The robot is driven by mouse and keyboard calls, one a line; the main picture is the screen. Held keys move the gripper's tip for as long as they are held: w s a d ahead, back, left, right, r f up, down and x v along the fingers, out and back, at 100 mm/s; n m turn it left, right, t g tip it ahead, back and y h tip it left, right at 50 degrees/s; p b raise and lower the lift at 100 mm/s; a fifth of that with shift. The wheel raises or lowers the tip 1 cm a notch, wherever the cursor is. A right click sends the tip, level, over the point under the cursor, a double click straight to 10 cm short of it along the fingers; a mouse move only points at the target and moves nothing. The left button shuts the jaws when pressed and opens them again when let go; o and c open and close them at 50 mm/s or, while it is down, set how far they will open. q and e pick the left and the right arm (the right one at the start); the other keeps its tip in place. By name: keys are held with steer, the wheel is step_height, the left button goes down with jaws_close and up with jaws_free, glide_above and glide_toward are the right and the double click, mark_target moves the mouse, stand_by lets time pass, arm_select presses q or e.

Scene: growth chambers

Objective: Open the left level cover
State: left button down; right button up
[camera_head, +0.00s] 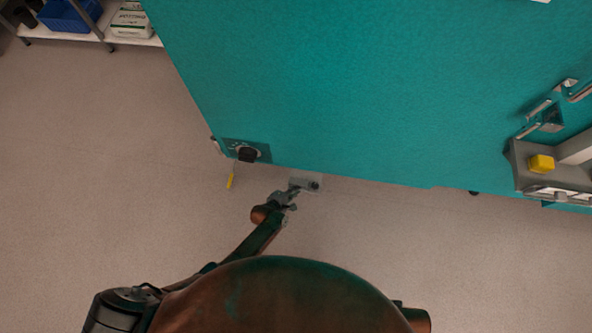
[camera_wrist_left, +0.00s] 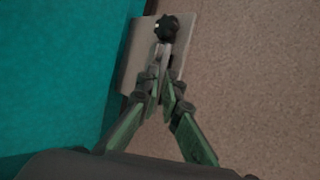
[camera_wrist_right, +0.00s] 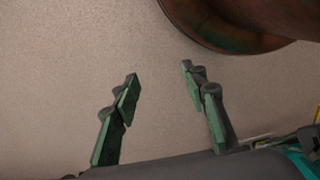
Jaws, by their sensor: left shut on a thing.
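A flat grey plate with a black knob, which looks like the left level cover (camera_head: 300,178), sticks out from the lower edge of the teal chamber wall (camera_head: 350,90). In the left wrist view the cover (camera_wrist_left: 133,60) lies beside the teal wall, with its black lobed knob (camera_wrist_left: 167,27) just beyond my fingertips. My left gripper (camera_head: 291,196) is at the cover; its fingertips (camera_wrist_left: 166,82) are nearly together on a thin light part below the knob. The fingers hide part of this spot. My right gripper (camera_wrist_right: 160,75) is open and empty above bare floor.
A dark plate with a black knob (camera_head: 247,154) is on the wall's lower left corner, with a yellow item (camera_head: 230,181) beside it. A grey ledge with a yellow block (camera_head: 541,163) is at right. A shelf with a blue crate (camera_head: 70,16) stands far left. The floor between is clear.

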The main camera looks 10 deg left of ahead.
steer(key=shift+d+f, duration=0.1)
steer(key=shift+f, duration=0.7)
arm_select(q)
steer(key=c, duration=2.1)
jaws_free()
steer(key=shift+r, duration=0.15)
steer(key=v, duration=1.2)
steer(key=shift+w, duration=0.1)
steer(key=shift+c, duration=0.5)
